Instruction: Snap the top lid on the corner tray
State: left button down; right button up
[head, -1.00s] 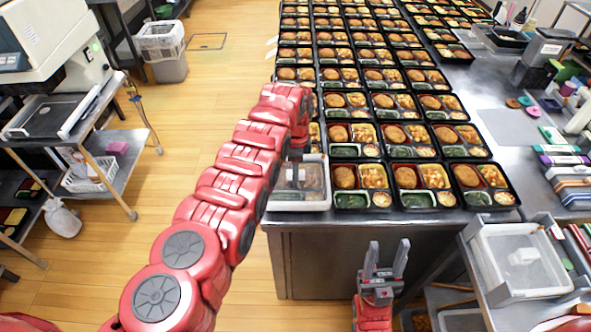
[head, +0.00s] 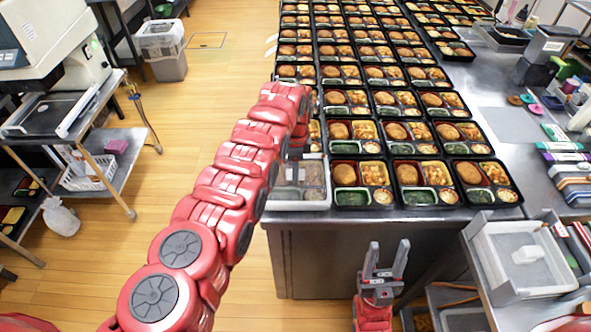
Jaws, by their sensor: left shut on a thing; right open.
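A translucent lid (head: 314,196) covers the front-left corner tray at the table's near left corner. Food shows dimly through it, and the tray's own rim is hidden beneath it. My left gripper (head: 295,158) is shut at the lid's far side, with its fingers partly hidden by my red arm. I cannot tell whether the lid is fully seated. My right gripper (head: 383,262) is open and empty, pointing up in front of the table's near side, apart from the trays.
Several open bento trays (head: 349,207) stand in tight rows right of and behind the corner tray. A clear bin (head: 527,268) stands at lower right. A case (head: 563,146) and other supplies lie on the right counter.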

dwell(0.3)
pick_arm(q)
grip_release()
dwell(0.4)
jog(key=shift+r, duration=0.1)
jog(key=shift+r+p, duration=1.9)
jog(key=shift+r, duration=0.55)
jog(key=shift+r+p, duration=0.5)
jog(key=shift+r, duration=0.95)
jog(key=shift+c, duration=0.3)
